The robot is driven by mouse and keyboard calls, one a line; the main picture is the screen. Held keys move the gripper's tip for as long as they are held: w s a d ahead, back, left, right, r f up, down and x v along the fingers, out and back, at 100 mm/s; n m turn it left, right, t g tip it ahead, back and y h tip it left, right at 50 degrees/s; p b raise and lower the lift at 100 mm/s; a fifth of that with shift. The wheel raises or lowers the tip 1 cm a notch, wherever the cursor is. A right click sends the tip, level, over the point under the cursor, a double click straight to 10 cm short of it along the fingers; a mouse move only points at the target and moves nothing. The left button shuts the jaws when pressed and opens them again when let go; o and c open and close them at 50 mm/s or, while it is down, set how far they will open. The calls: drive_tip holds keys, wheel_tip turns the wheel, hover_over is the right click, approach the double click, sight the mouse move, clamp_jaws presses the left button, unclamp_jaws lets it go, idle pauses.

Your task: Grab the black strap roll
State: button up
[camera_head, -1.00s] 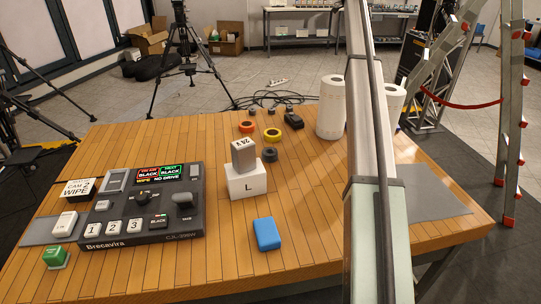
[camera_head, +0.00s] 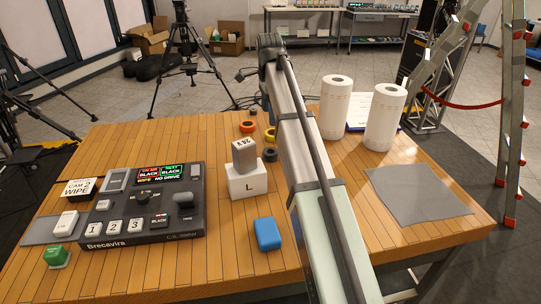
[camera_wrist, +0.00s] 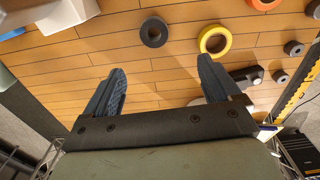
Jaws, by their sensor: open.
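My arm hides the gripper in the head view.
A yellow roll (camera_wrist: 215,40) lies right of the black one; an orange roll (camera_head: 247,127) lies near. A white block (camera_head: 246,181) bears the grey block (camera_head: 244,155). A black object (camera_wrist: 246,77) lies by the right finger. Paper rolls (camera_head: 336,107) (camera_head: 384,117) stand at right.

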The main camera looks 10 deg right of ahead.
drive_tip(key=s, duration=0.1)
hover_over(271, 151)
drive_tip(key=f, duration=0.9)
drive_tip(key=shift+s+a+f, duration=0.2)
drive_tip(key=shift+a, duration=0.2)
drive_tip(key=shift+w+d+f, duration=0.1)
drive_tip(key=shift+d+f, duration=0.05)
drive_tip(key=shift+f, duration=1.15)
drive_tip(key=shift+d+f, duration=0.15)
drive_tip(key=shift+f, duration=1.15)
drive_tip(key=c, duration=1.1)
drive_tip(key=shift+c, duration=0.2)
